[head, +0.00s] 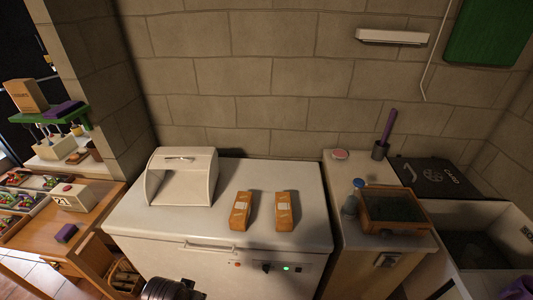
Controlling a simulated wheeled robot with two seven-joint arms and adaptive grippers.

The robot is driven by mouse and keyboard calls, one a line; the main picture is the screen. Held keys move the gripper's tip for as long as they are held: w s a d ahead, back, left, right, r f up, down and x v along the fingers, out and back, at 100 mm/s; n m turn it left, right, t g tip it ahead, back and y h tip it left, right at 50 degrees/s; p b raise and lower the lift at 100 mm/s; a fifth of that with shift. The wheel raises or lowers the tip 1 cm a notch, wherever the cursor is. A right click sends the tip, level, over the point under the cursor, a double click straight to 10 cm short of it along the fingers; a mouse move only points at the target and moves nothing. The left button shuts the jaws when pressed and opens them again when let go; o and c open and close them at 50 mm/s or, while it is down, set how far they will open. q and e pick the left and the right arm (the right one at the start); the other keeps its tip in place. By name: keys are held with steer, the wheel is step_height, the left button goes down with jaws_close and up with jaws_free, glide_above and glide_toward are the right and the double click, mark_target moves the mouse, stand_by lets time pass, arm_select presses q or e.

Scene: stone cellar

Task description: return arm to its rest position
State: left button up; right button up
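A dark, rounded metal part of my own arm shows at the bottom edge, in front of the white chest freezer (218,228). No gripper fingers show on it. Neither gripper can be made out, so what they hold is hidden. On the freezer's lid stand a white bread-bin-like box (181,190) with a curved front and two orange-brown packets, a left packet (241,211) and a right packet (285,210). The packets lie apart from each other, and no gripper touches them.
A sink (500,218) is at far right. A wooden table (95,225) stands left. The freezer lid's front is clear.

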arm_select(q)
steer(key=s+f+g+b, duration=0.1)
steer(key=s+f, duration=0.2)
steer(key=f, duration=1.2)
steer(key=s+f+b, duration=0.1)
steer(key=s+f, duration=0.1)
steer(key=f, duration=1.3)
steer(key=s+a+f, duration=0.2)
steer(key=s+f, duration=0.7)
steer(key=s, duration=0.1)
steer(key=s+a+f+g+b, duration=0.1)
steer(key=s+a+f, duration=0.1)
steer(key=s+f, duration=0.8)
steer(key=shift+s+a+f+b, duration=0.2)
steer(key=shift+s+b, duration=0.1)
steer(key=shift+s, duration=0.4)
